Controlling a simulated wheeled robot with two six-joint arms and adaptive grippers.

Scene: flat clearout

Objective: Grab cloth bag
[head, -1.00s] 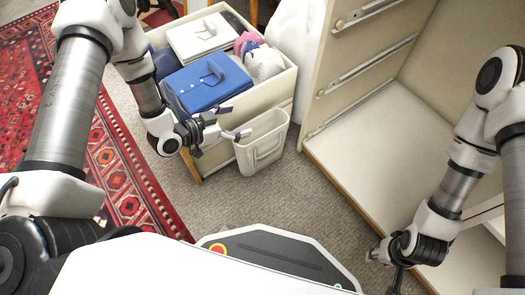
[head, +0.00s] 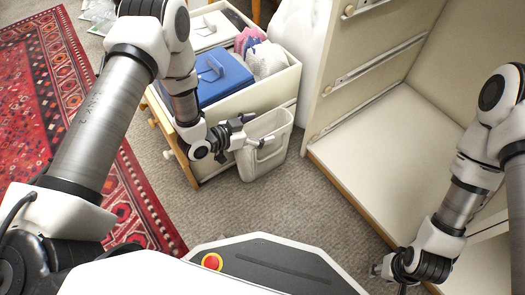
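A cream cloth bag (head: 265,165) stands upright on the carpet in the head view, against the front right of the drawer box, its top open. My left gripper (head: 256,131) is at the bag's upper left rim. Its fingers are spread, one near the rim and one overlapping the bag's front face. Whether they touch the bag cannot be told. My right gripper (head: 378,269) is low at the right, far from the bag, its fingers mostly hidden by its own wrist.
A cream drawer box (head: 222,158) holds a blue binder (head: 222,80) and pink and pale cloth items. A cream cabinet (head: 335,172) with metal runners stands open at the right. A red patterned rug (head: 60,120) lies left. Carpet in front of the bag is clear.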

